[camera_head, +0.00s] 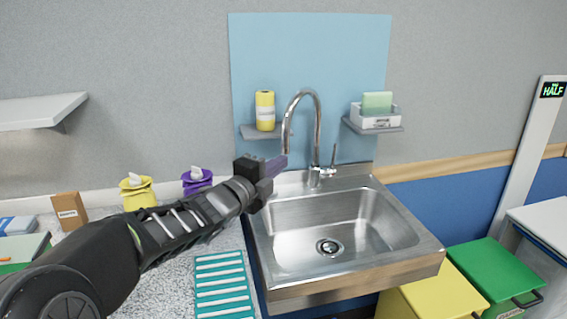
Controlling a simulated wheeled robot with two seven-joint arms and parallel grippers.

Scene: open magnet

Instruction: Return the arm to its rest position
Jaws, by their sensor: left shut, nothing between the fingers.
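My left arm comes in from the lower left and reaches toward the sink. My left gripper (281,163) is shut and holds nothing. Its purple-tinted fingers are in the air over the back left of the steel sink (290,228), just left of the tap (317,130). The forearm passes in front of the counter and hides part of it. My right gripper is not in view.
Small shelves behind the sink hold a yellow bottle (265,110) and a white box with a green sponge (377,103). A yellow canister (137,192), a purple canister (197,181) and a teal rack (223,284) are on the counter. Yellow and green bins (494,268) stand right.

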